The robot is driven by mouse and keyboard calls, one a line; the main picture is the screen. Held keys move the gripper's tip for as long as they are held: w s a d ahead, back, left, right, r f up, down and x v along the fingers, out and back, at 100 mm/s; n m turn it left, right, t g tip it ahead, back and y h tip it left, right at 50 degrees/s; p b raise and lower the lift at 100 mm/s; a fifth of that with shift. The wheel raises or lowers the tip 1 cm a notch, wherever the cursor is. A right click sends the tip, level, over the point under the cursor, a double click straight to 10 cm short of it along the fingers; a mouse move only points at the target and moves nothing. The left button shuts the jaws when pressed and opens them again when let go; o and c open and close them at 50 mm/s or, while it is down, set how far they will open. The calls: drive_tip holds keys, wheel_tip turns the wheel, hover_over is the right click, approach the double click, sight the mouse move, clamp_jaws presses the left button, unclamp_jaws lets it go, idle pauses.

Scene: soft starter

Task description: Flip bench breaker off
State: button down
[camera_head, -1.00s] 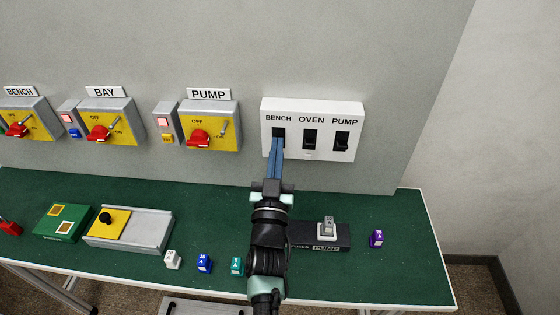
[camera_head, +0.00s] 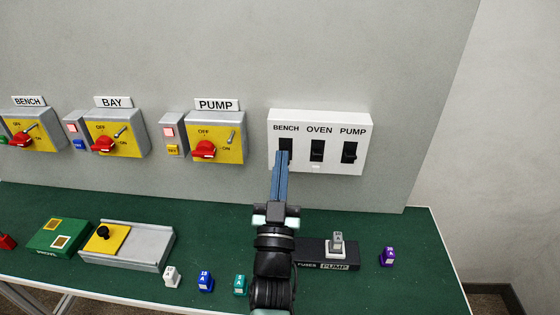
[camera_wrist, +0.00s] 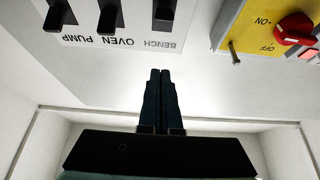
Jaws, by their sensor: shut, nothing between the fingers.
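The white breaker panel (camera_head: 319,165) on the grey wall holds three black switches labelled BENCH, OVEN and PUMP. The bench breaker (camera_head: 286,145) is the left one in the head view, and my gripper's tips partly cover its lower part. It also shows in the wrist view (camera_wrist: 164,14), where the panel is upside down. My gripper (camera_head: 281,154) is shut and empty, its blue fingers together and pointing up at the panel. In the wrist view the fingertips (camera_wrist: 160,72) are apart from the bench breaker. Whether they touch the panel I cannot tell.
The oven breaker (camera_head: 317,149) and pump breaker (camera_head: 349,151) sit to the right. A yellow PUMP isolator (camera_head: 230,151) with a red knob is to the left. Below, the green bench (camera_head: 400,290) bears a fuse holder (camera_head: 310,246) and several small coloured fuses.

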drive_tip(key=s+f+b, duration=0.1)
drive_tip(key=s+f, duration=0.4)
drive_tip(key=shift+s+d+f, duration=0.15)
idle(0.3)
wheel_tip(320, 180, up, 28)
drive_tip(key=s+n+t+y+p, duration=0.1)
drive_tip(key=s+t+y+p, duration=0.1)
drive_tip(key=s+d+r+t+h+p, duration=0.1)
drive_tip(key=s+d+r, duration=0.1)
drive_tip(key=s+r, duration=0.5)
drive_tip(key=s+d+r+m+h, duration=0.1)
drive_tip(key=s+d+r, duration=0.1)
drive_tip(key=s+r, duration=0.5)
wheel_tip(320, 180, up, 4)
drive_tip(key=shift+f+t+p, duration=0.1)
drive_tip(key=shift+t+p, duration=0.25)
drive_tip(key=shift+t, duration=0.05)
